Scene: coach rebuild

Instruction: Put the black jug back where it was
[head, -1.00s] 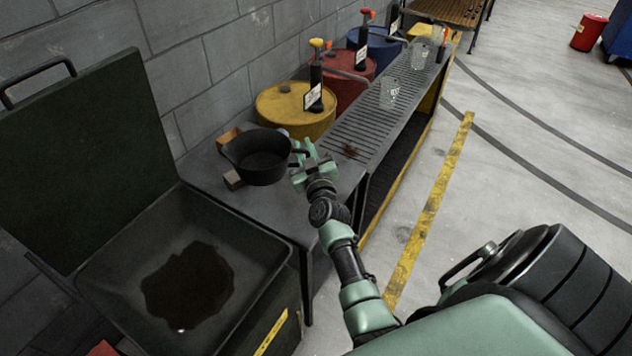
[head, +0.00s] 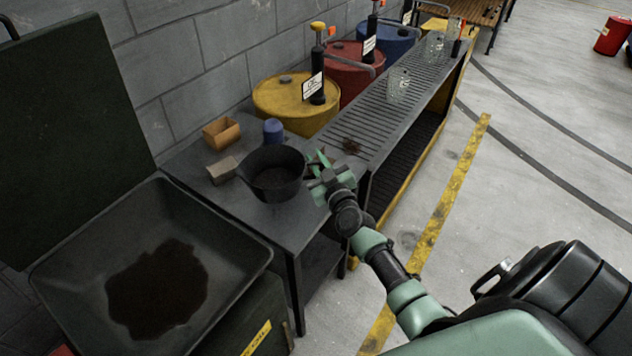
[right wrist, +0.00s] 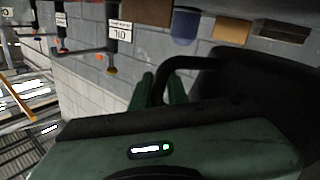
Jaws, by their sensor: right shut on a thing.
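The black jug (head: 272,176) is upright over the near end of the dark metal bench (head: 300,215) in the head view. I cannot tell whether its base touches the bench top. My right gripper (head: 322,175) is shut on the jug's handle, at the jug's right side. In the right wrist view the gripper fingers (right wrist: 160,90) are at the handle (right wrist: 185,65), and the dark jug body (right wrist: 250,85) fills the right side. My left gripper is out of view.
A grey-brown block (head: 221,170), an orange-brown box (head: 221,133) and a blue cup (head: 273,131) sit left of and behind the jug. A dark tray (head: 75,255) with a dark puddle is front left. Glass jugs (head: 398,84) stand farther along the slatted bench.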

